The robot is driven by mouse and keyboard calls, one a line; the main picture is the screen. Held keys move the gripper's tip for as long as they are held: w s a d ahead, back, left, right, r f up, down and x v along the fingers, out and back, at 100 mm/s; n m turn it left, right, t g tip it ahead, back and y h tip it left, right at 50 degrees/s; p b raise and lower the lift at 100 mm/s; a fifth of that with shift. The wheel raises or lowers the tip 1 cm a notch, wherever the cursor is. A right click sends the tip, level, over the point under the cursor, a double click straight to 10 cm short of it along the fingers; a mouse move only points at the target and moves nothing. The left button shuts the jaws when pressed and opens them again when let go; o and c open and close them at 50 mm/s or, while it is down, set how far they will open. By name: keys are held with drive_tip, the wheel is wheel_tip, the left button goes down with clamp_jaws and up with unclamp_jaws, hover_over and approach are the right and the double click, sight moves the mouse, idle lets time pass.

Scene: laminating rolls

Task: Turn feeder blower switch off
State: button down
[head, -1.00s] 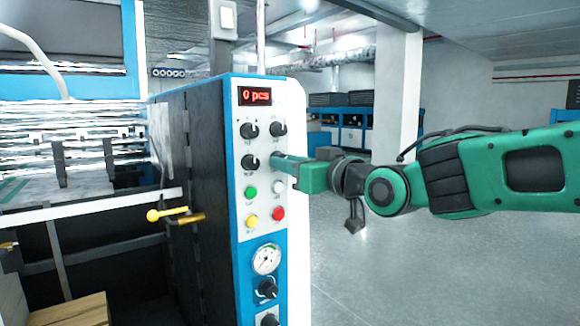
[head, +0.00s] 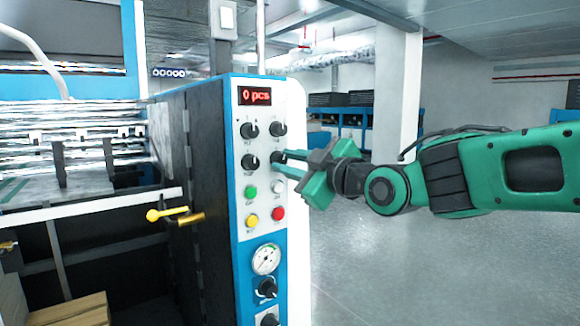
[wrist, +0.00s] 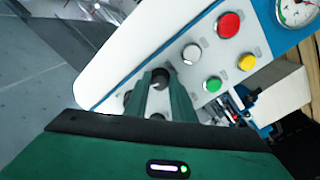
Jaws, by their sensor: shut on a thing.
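The control panel (head: 267,215) of the blue and white machine carries black rotary knobs in two rows below a red display. My green gripper (head: 288,163) reaches it from the right and is shut on the right knob of the second row (head: 279,157). In the wrist view that knob (wrist: 160,76) sits between my two fingertips (wrist: 162,84). The fingers partly cover it, and its pointer direction is not clear. The panel labels are too small to read, so I cannot confirm which knob is the feeder blower switch.
Close below are a white button (head: 278,187), a green button (head: 250,192), a red button (head: 278,213) and a yellow button (head: 252,221). A gauge (head: 265,259) is lower. A yellow lever (head: 165,213) sticks out left. The floor at right is free.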

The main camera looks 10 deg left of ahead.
drive_tip(key=shift+w+d+n, duration=0.1)
drive_tip(key=shift+n, duration=1.6)
drive_tip(key=c, duration=1.5)
unclamp_jaws()
drive_tip(key=v, duration=1)
drive_tip(key=shift+s+d, duration=0.2)
drive_tip(key=shift+d, duration=0.1)
drive_tip(key=shift+f, duration=0.1)
